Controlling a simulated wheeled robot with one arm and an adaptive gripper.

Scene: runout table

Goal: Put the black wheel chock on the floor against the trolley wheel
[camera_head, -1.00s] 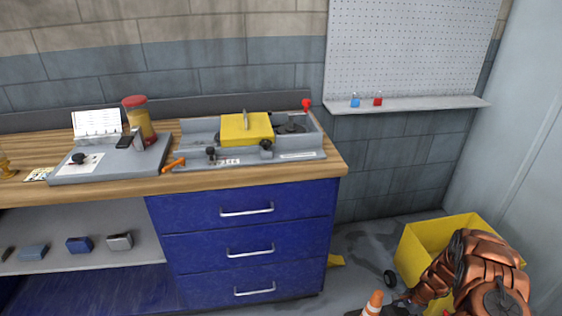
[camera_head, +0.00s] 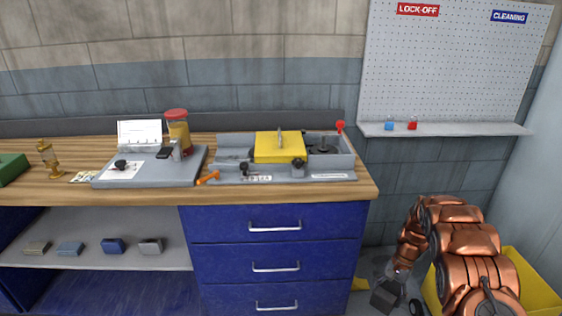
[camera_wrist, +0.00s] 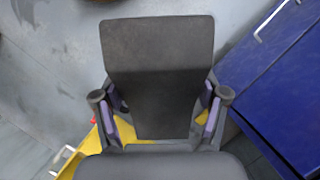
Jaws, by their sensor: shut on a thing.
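My gripper (camera_head: 399,272) points down beside the blue drawers at the lower right of the head view. It is shut on the black wheel chock (camera_head: 385,298), which hangs beneath it. In the wrist view the chock (camera_wrist: 157,75) is a large dark block between the two fingers (camera_wrist: 159,115), covering much of the floor. The yellow trolley (camera_head: 538,292) stands at the far right, partly hidden behind my arm. A small black trolley wheel (camera_head: 416,307) shows at the bottom edge, just right of the chock. I cannot see whether the chock touches the floor.
The blue drawer unit (camera_head: 273,250) stands close left of the gripper. It also fills the right of the wrist view (camera_wrist: 270,85). Grey floor (camera_wrist: 45,75) is open at the wrist view's left.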

